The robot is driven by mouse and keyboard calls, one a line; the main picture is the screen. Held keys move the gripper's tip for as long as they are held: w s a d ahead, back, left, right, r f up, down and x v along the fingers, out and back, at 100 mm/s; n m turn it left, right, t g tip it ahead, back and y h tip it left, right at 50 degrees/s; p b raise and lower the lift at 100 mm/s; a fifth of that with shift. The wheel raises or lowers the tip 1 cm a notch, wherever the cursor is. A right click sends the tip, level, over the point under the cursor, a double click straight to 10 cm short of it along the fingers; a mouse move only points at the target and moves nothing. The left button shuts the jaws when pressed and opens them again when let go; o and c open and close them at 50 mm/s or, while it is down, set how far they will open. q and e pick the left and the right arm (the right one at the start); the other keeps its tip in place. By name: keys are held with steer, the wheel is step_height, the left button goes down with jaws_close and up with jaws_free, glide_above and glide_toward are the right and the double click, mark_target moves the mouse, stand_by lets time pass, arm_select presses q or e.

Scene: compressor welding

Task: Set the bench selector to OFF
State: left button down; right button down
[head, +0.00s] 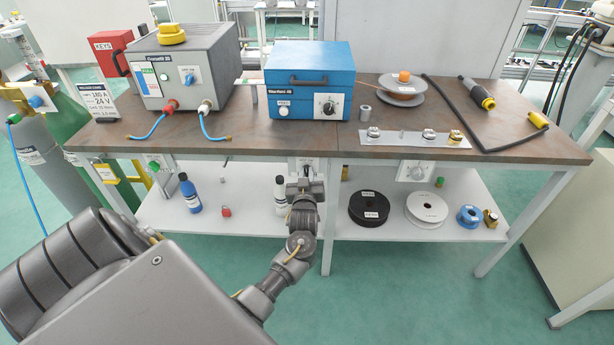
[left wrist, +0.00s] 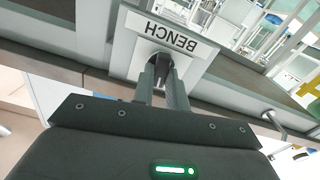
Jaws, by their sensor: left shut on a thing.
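The bench selector is a dark knob (left wrist: 161,61) on a light plate labelled BENCH (left wrist: 172,36), which appears upside down in the left wrist view. In the head view its plate (head: 304,163) sits on the front edge of the workbench, mostly hidden behind my left gripper (head: 305,184). In the left wrist view my left gripper (left wrist: 163,76) is shut on the knob, one finger on each side. The knob's pointer and any position marks are hidden, so its setting cannot be read. My right gripper is not in view.
The workbench (head: 240,135) carries a grey welding unit (head: 205,62), a blue box (head: 310,72) and a plate with several metal fittings (head: 400,141). Another dial (head: 416,171) is on the front edge to the right. Bottles and spools stand on the lower shelf (head: 250,215).

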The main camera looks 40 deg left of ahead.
arm_select(q)
steer(key=shift+n, duration=1.7)
steer(key=shift+n+b, duration=0.3)
steer(key=shift+n, duration=0.1)
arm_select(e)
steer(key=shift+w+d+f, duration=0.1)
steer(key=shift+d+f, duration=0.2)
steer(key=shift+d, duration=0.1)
arm_select(q)
steer(key=c, duration=1.4)
jaws_free()
steer(key=shift+s, duration=0.1)
